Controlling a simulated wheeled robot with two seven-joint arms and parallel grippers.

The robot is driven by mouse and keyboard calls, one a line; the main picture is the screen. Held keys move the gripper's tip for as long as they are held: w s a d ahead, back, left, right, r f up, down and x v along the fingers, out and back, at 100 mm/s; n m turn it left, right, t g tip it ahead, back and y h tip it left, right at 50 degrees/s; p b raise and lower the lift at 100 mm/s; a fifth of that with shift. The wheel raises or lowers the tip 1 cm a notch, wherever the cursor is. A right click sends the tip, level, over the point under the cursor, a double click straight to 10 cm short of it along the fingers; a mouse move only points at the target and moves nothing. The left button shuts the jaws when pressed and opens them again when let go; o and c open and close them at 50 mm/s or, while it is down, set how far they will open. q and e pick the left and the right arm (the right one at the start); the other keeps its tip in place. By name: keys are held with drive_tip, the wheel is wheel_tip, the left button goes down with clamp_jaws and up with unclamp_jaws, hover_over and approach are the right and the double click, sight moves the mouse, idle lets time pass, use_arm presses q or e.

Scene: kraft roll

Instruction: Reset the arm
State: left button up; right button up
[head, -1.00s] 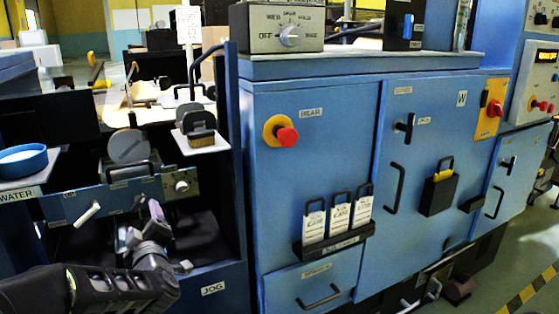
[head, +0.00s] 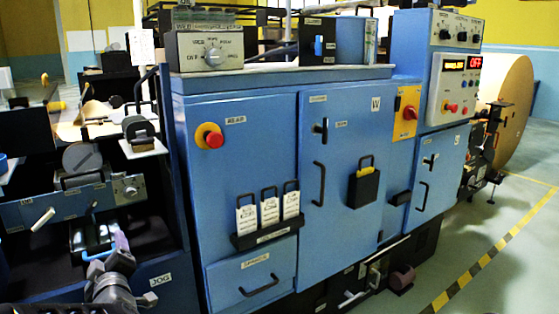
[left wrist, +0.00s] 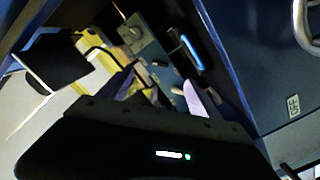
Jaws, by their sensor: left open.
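My left gripper (head: 108,254) is at the lower left of the head view, in front of the dark opening under the machine's left section. Its fingers point up and away from me, and its jaws are open with nothing seen between them. In the left wrist view the two pale fingers (left wrist: 160,92) stand apart, with the machine's dim interior beyond them. A blue-edged handle (head: 98,252) lies just behind the fingers in the head view; I cannot tell whether they touch it. My right gripper is not in view.
A blue cabinet (head: 245,150) fills the middle, with a red stop button (head: 213,139), a card rack (head: 267,236) and a drawer (head: 251,280). A white lever (head: 43,219) sticks out at left. A large kraft roll (head: 507,112) stands at right beside open floor (head: 500,240).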

use_arm(q)
drive_tip(key=s+d+f+m+g+h, duration=0.3)
drive_tip(key=d+f+m+h, duration=0.2)
drive_tip(key=d+f, duration=0.8)
drive_tip(key=s+d+f+m+g+h, duration=0.4)
drive_tip(key=d+f, duration=0.5)
drive_tip(key=f, duration=0.8)
drive_tip(key=s+d+f+m+g+h, duration=0.1)
drive_tip(key=s+d+f+g+h, duration=0.1)
drive_tip(key=s+d+f, duration=0.5)
drive_tip(key=s+d+f+m+g+h, duration=0.1)
drive_tip(key=s+d+f+m+g, duration=0.2)
drive_tip(key=s, duration=0.7)
drive_tip(key=s+d+f+g+h, duration=0.2)
drive_tip(key=s+d+f, duration=0.2)
drive_tip(key=s+f, duration=0.35)
wheel_tip(320, 180, up, 22)
drive_tip(key=p, duration=2.1)
